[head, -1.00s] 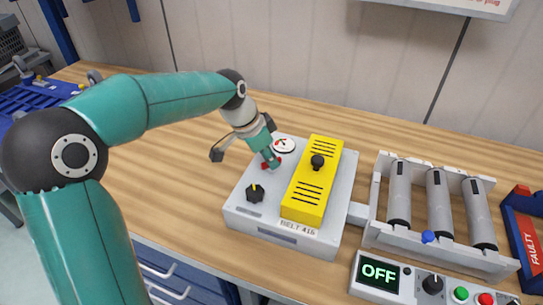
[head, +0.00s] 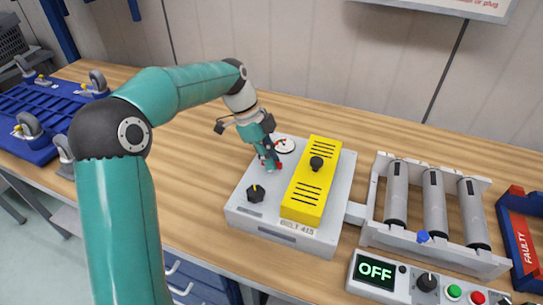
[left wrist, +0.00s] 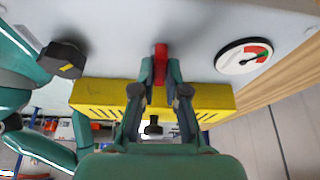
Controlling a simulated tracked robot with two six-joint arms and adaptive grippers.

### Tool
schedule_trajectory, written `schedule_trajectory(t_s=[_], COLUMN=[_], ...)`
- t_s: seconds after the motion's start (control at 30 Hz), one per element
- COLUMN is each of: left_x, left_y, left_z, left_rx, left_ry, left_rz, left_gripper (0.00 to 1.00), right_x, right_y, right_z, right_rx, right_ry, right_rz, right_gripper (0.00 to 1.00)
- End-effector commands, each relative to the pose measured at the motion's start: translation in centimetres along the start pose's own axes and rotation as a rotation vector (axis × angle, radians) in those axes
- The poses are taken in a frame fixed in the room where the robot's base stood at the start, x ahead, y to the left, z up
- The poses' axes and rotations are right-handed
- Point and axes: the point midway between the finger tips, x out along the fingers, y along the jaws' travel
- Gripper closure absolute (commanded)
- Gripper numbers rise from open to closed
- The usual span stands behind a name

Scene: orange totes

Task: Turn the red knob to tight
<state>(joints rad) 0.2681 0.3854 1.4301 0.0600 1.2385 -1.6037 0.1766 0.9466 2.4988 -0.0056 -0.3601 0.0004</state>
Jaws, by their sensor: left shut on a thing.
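The red knob (left wrist: 160,50) sits on the grey top of the belt unit (head: 240,209), between the yellow cover (head: 319,160) and the unit's far left edge. My left gripper (head: 270,163) points down at it and is shut on it. In the left wrist view, the two fingertips (left wrist: 160,66) press on both sides of the knob. The fingers hide much of the knob in the head view. A round dial (left wrist: 243,57) with red and green zones is beside it; I cannot read its needle surely. My right gripper is not in view.
A black knob with a yellow mark (head: 256,193) is near the front left of the unit. Rollers (head: 435,205) and a panel reading OFF (head: 376,270) stand to the right. A blue tray with casters (head: 40,125) is at the left. The wood bench (head: 165,160) is clear left of the unit.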

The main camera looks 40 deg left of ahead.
Motion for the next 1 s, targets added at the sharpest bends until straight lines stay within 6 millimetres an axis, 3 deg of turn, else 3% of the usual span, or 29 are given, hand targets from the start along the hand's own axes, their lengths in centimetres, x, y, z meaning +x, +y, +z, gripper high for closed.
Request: schedule_trajectory(t_s=[0.6, 0.63, 0.77, 1.0], left_x=[-0.32, -0.32, -0.26, -0.12], left_y=[-0.33, -0.33, -0.27, -0.16], left_z=[0.06, 0.06, 0.04, 0.01], left_rx=[0.049, 0.049, 0.048, 0.047], left_ry=[-0.004, -0.004, -0.003, -0.002], left_rz=[0.004, 0.004, 0.007, 0.013], left_gripper=[1.00, 0.84, 0.63, 0.62], right_x=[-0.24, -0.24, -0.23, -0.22], right_y=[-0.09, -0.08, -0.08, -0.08], right_z=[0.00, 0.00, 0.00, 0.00], right_rx=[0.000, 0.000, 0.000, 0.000], right_ry=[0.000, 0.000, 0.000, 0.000], right_rz=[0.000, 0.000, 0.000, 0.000], right_gripper=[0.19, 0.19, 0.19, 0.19])
